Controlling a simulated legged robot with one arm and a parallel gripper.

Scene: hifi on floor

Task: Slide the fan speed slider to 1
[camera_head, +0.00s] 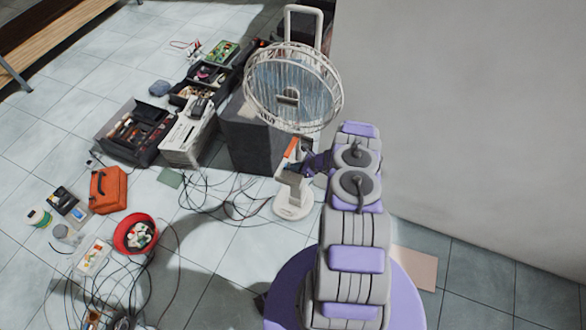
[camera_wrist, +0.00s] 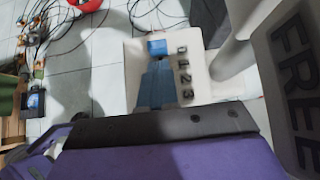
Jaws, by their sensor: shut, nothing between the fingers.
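The white fan (camera_head: 292,90) stands on the floor beside the wall, its wire cage facing me in the head view. Its white control panel (camera_wrist: 140,65) fills the middle of the wrist view, with the digits 0, 1, 2, 3 running down it. My gripper (camera_head: 312,163) is shut and empty at the fan's stem. In the wrist view my dark finger (camera_wrist: 165,125) covers the area below the panel. I cannot tell whether it touches the fan.
The white fan base (camera_head: 293,208) rests on the tiles. Cables (camera_head: 215,195) lie loose left of it. A dark grey box (camera_head: 248,140) stands behind it. A red bowl (camera_head: 135,233) and orange bag (camera_head: 108,190) are at left. The grey wall (camera_head: 460,130) bounds the right.

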